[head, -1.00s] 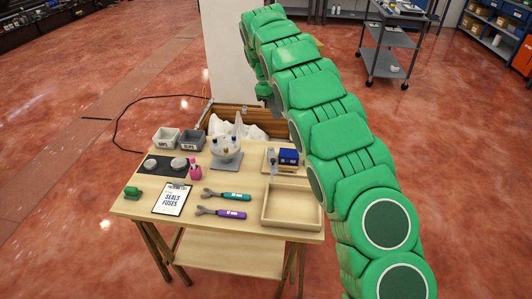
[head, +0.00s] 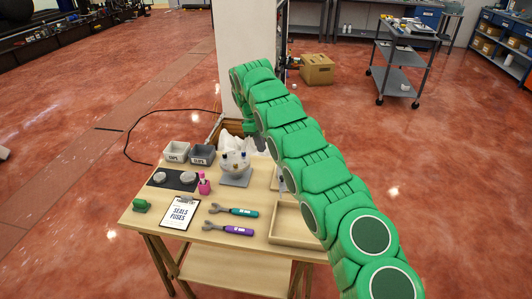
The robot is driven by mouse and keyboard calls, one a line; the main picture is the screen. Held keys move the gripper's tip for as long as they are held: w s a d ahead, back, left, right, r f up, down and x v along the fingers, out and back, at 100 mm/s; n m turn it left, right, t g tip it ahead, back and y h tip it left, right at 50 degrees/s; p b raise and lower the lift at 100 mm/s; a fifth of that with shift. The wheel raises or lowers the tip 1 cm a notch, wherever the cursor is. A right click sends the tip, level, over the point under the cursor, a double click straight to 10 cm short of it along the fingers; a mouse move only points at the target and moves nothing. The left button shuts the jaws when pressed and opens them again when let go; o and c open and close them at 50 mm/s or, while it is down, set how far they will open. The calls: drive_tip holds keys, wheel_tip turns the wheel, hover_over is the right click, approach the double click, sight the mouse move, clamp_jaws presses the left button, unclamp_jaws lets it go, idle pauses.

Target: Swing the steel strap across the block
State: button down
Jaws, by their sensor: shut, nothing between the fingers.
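The blue block is hidden behind my green arm. Only a sliver of its wooden base (head: 273,180) shows left of the arm, with a small grey metal piece (head: 281,183) on it. I cannot tell whether that piece is the steel strap or how the strap lies. My gripper (head: 250,129) hangs at the far end of the arm, above the table's back edge. It is small and partly covered by the arm. It is shut and empty, apart from the grey piece.
A cardboard box (head: 317,69) stands behind on the floor.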

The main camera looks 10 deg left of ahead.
approach(282, 174)
drive_tip(key=s+a+f, duration=0.3)
drive_tip(key=a+f, duration=0.1)
drive_tip(key=shift+s+d+f, duration=0.1)
drive_tip(key=shift+s+d, duration=0.1)
drive_tip(key=shift+d, duration=0.45)
drive_tip(key=shift+s+d+f, duration=0.1)
drive_tip(key=shift+s+d, duration=0.1)
drive_tip(key=shift+d, duration=0.4)
drive_tip(key=shift+s+d+f, duration=0.1)
drive_tip(key=shift+s+d, duration=0.1)
drive_tip(key=shift+d, duration=0.45)
